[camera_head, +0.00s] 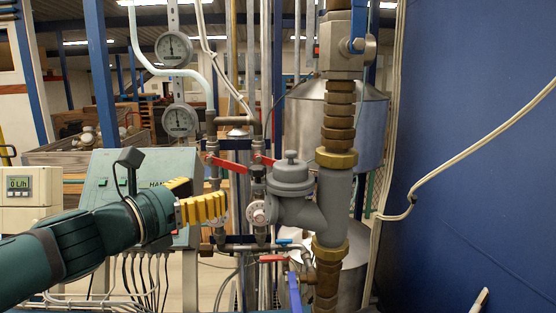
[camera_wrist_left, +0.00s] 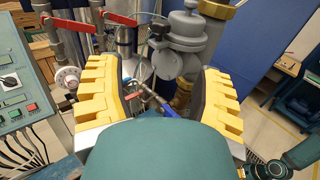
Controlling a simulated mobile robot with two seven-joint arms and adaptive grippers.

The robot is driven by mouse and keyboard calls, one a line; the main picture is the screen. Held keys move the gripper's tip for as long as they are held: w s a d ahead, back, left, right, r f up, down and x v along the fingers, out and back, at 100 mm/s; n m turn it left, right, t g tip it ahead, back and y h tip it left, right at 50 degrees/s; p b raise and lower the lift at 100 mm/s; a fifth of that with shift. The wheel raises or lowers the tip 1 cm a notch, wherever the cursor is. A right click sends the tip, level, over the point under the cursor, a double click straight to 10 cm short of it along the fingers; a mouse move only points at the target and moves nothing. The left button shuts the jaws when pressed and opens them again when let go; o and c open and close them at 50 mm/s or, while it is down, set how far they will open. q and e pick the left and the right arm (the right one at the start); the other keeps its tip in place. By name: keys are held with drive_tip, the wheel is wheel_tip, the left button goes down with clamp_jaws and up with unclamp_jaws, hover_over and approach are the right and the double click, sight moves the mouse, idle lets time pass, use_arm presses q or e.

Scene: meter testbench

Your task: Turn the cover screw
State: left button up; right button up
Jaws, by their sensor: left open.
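The grey meter body (camera_head: 291,180) sits on the vertical pipe in the head view, with a round stepped cover and small knob (camera_head: 291,156) on top. In the left wrist view the cover (camera_wrist_left: 187,24) is at the upper middle, beyond the fingers. I cannot tell which part is the cover screw. My left gripper (camera_head: 202,208) has yellow ribbed fingers and is left of the meter body, apart from it. In the left wrist view the left gripper (camera_wrist_left: 157,95) is open, with nothing held between its fingers.
Red lever handles (camera_head: 228,164) and a round dial (camera_head: 257,212) lie between gripper and meter. A brass-fitted pipe (camera_head: 338,110) rises at the right. A green control box (camera_head: 115,180) stands behind my left arm. A blue wall (camera_head: 470,160) closes the right side.

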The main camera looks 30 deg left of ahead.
sight(252, 169)
use_arm(q)
drive_tip(key=w, duration=0.4)
drive_tip(key=w+d, duration=0.1)
drive_tip(key=w, duration=0.4)
drive_tip(key=w+d, duration=0.1)
drive_tip(key=w, duration=0.3)
drive_tip(key=shift+w+r, duration=0.2)
drive_tip(key=shift+r, duration=0.2)
clamp_jaws()
